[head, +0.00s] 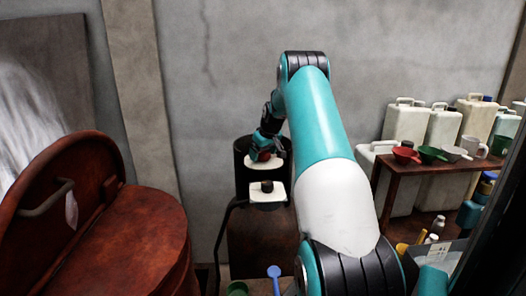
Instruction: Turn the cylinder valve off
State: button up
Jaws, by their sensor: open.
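My gripper (262,148) is small in the head view, at the end of my teal and white arm, which reaches away toward the wall. It is open and points down over a small red part (264,156), which looks like the valve's handwheel. The gripper is at or just above this red part; I cannot tell whether they touch. The red part sits over a pale round top (262,166) at the dark cylinder (242,180). The gripper hides some of the red part, and my arm covers the area to the right.
A pale plate with a black knob (267,187) stands nearer, on a rusty brown vessel (262,240). A large rusty vat (130,235) with a raised lid (60,180) fills the left. A wooden table (395,172) with coloured cups and white jerrycans (408,120) stand right.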

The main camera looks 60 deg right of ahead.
jog(key=shift+c, duration=0.2)
jog(key=c, duration=0.9)
